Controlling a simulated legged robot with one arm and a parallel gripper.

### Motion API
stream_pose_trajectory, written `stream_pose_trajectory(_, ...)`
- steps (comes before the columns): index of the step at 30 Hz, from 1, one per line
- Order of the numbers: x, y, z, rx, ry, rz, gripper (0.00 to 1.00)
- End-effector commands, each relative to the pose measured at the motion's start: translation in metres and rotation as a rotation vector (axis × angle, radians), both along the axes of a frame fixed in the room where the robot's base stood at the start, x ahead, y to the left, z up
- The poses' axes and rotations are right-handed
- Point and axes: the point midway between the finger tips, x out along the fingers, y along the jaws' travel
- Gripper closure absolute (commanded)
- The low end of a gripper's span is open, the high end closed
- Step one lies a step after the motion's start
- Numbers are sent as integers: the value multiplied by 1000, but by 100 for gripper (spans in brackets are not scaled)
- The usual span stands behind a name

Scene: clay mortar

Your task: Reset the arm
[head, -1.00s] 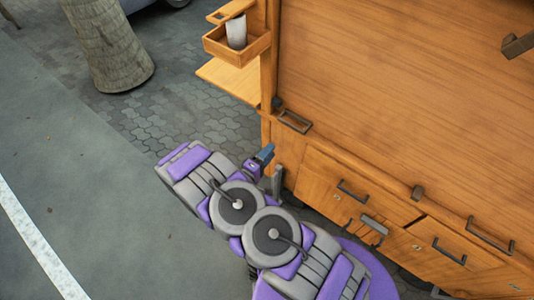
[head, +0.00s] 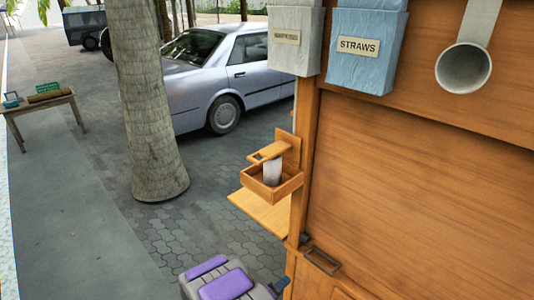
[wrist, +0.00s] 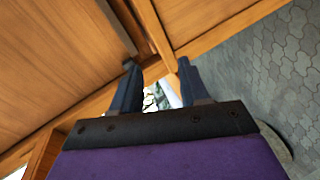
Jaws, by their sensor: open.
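My gripper (wrist: 156,80) shows in the wrist view with its two dark blue fingers apart and nothing between them. It points toward the wooden cart's panels and a beam. In the head view only the upper part of my purple and grey arm shows at the bottom edge, beside the lower corner of the wooden cart (head: 420,190). The fingertips are mostly hidden there.
A small wooden holder (head: 272,188) with a white cup (head: 272,172) and a shelf (head: 262,212) juts from the cart's left side. A palm trunk (head: 148,110), silver car (head: 225,75) and table (head: 45,102) stand beyond. Paving at left is open.

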Motion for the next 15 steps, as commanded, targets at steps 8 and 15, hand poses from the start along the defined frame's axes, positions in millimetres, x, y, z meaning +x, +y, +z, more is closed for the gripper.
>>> stream_pose_trajectory(8,35,54,32,507,60,36,56)
stream_pose_trajectory(15,36,92,85,852,158,75,56)
